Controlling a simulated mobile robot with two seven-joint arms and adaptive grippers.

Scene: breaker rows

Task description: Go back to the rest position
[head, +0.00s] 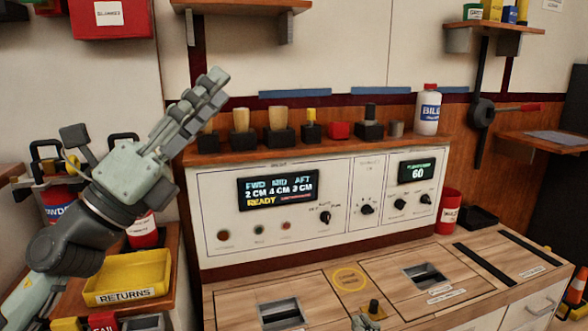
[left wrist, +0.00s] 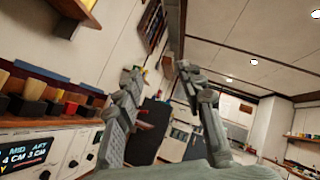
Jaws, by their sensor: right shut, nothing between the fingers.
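My left gripper (head: 210,88) is raised at the left of the head view, in front of the wall and the left end of the shelf above the console. Its fingers point up and to the right. In the left wrist view its two fingers (left wrist: 157,75) stand apart with nothing between them, so it is open. My right gripper (head: 365,323) shows only as small grey fingertips at the bottom edge of the head view, close to the brass knob on the wooden worktop. It is shut and empty; the rest of it is out of frame.
The white console (head: 300,245) with lit displays stands behind the worktop (head: 330,285). Stamps and a white bottle (head: 428,110) stand on its top shelf. A yellow returns tray (head: 128,277) lies below my left arm. A wall shelf (head: 240,7) hangs above the left gripper.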

